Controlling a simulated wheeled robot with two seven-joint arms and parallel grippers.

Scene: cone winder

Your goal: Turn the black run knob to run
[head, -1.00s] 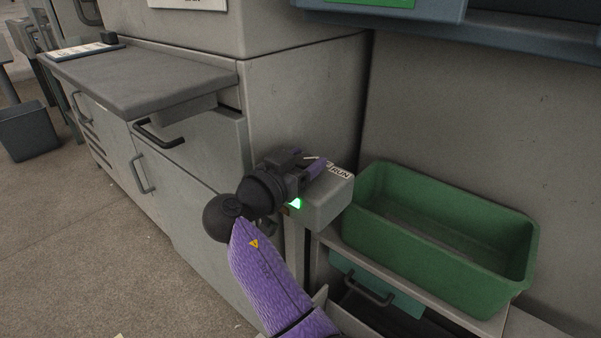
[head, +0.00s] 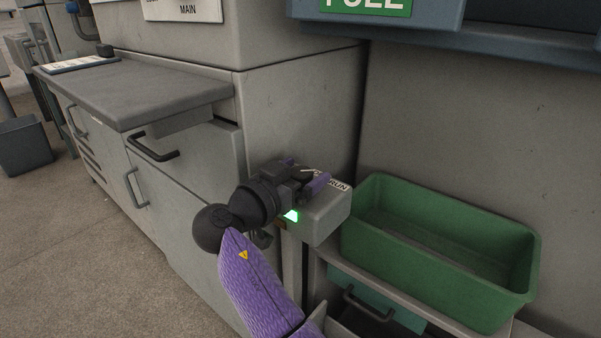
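A grey control box (head: 325,216) with a white label (head: 338,185) reading "RUN" juts out beside the cabinet. A green light (head: 291,215) glows on its front. A small pale mark shows between the gripper parts. My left gripper is out of view.
A green bin (head: 440,255) stands on a shelf just right of the box. A grey cabinet (head: 190,180) with black handles and a worktop (head: 135,90) is at left. A blue-grey housing (head: 385,14) with a green label hangs above.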

